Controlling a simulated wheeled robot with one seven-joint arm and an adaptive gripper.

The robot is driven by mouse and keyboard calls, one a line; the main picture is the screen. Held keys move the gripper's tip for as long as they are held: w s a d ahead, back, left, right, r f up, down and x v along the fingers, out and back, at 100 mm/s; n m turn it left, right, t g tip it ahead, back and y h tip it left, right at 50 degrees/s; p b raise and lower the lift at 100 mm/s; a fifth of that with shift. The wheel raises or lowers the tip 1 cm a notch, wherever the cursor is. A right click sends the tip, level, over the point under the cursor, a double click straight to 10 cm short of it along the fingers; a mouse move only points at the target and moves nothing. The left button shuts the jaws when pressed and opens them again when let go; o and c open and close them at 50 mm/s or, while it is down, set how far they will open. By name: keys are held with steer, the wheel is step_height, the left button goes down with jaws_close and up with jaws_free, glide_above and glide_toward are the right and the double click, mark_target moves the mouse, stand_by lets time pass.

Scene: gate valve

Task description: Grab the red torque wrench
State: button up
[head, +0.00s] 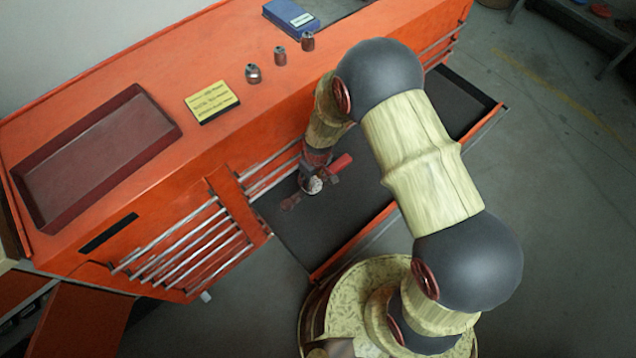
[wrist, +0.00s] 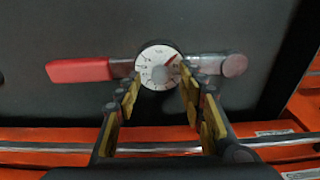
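The red torque wrench lies on the dark floor of the open drawer, with its red handle (wrist: 80,70) to the left in the wrist view. Its round white dial (wrist: 157,68) is in the middle and its silver head is at the right. My gripper (wrist: 160,83) is open, with one fingertip near each side of the dial. I cannot tell whether the fingers touch it. In the head view, the red handle (head: 341,163) and the dial (head: 314,186) show beside and below my gripper (head: 315,168), which hides part of the wrench.
The open drawer (head: 300,232) extends from an orange tool cabinet (head: 160,62). On the cabinet top are several sockets (head: 280,56), a yellow sign (head: 211,101), a blue box (head: 291,18) and a red tray (head: 150,105). The drawer floor around the wrench looks mostly clear.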

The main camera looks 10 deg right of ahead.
steer(key=shift+w+f, duration=0.1)
steer(key=shift+f, duration=0.6)
steer(key=shift+c, duration=0.8)
jaws_close()
steer(key=shift+a+r, duration=0.1)
steer(key=shift+r, duration=0.05)
